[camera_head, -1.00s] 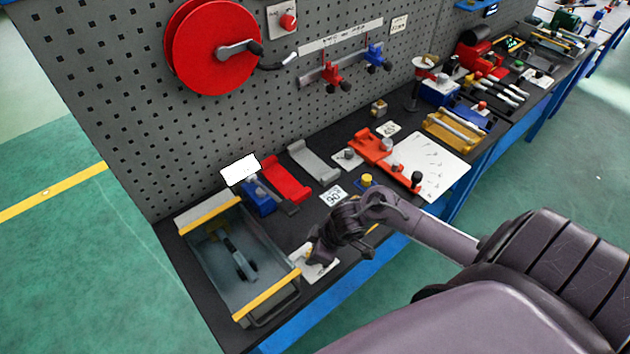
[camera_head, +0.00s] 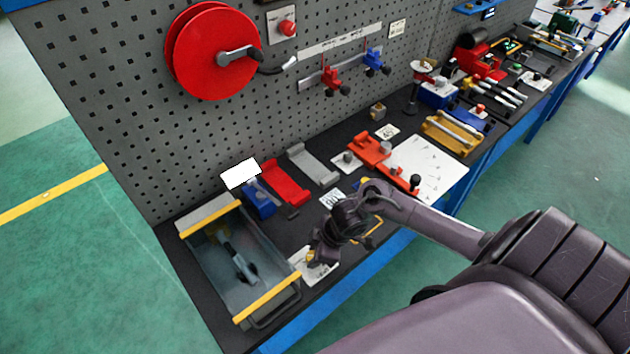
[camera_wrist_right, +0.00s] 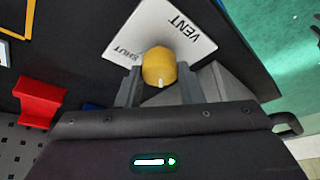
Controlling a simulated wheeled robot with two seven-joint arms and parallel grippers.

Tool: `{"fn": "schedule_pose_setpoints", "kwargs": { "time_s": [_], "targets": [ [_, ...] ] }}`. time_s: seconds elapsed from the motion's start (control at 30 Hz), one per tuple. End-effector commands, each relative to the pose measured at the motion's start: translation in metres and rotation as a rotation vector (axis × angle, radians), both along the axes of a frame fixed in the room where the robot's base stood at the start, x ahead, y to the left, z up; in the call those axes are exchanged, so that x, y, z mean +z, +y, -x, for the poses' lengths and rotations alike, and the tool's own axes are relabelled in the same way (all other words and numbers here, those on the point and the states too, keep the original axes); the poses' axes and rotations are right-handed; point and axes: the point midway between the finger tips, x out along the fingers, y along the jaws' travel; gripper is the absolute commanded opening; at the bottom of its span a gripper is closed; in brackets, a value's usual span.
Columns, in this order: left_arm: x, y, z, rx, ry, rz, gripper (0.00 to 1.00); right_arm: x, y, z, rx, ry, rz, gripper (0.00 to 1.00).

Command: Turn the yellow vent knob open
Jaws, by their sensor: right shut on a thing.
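The yellow vent knob (camera_wrist_right: 159,66) stands on a white plate (camera_wrist_right: 190,22) lettered VENT and SHUT in the right wrist view. My right gripper (camera_wrist_right: 159,84) is shut on the knob, with one finger on each side of it. A small pale mark shows on the knob's near side, between the fingers. In the head view my right gripper (camera_head: 314,257) reaches down over the plate (camera_head: 326,270), just right of the tray, and mostly hides the knob. My left gripper is not in view.
A grey tray (camera_head: 207,271) with yellow edges stands close to the left of the plate. A red cradle (camera_head: 286,184) and a grey one (camera_head: 315,164) lie behind. A perforated panel (camera_head: 120,120) rises at the back. The bench's blue front edge (camera_head: 305,335) is near.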

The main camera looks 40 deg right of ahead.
Motion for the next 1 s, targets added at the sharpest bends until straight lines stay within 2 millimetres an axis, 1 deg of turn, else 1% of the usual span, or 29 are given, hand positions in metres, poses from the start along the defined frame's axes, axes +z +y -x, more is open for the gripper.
{"fn": "schedule_pose_setpoints", "kwargs": {
  "time_s": [0.03,0.17,0.2,0.47,0.57,0.9,1.0],
  "targets": [
    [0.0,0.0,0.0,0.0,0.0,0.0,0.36,0.0,-0.001,0.0,0.001,0.0,0.002,0.36],
    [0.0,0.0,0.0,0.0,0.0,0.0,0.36,0.0,-0.001,0.0,0.001,0.0,0.002,0.53],
    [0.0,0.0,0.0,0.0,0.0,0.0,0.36,0.0,-0.001,0.0,0.0,0.0,0.001,0.56],
    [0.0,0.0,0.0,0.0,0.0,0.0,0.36,0.001,0.0,0.0,0.0,-0.001,0.001,0.56],
    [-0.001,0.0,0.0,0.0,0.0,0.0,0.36,0.007,-0.003,0.001,-0.001,-0.003,0.001,0.56],
    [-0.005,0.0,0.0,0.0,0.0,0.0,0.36,0.058,-0.02,0.015,0.002,-0.002,0.003,0.56],
    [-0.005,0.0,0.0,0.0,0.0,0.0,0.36,0.067,-0.023,0.018,0.002,-0.001,0.003,0.56]
  ]
}}
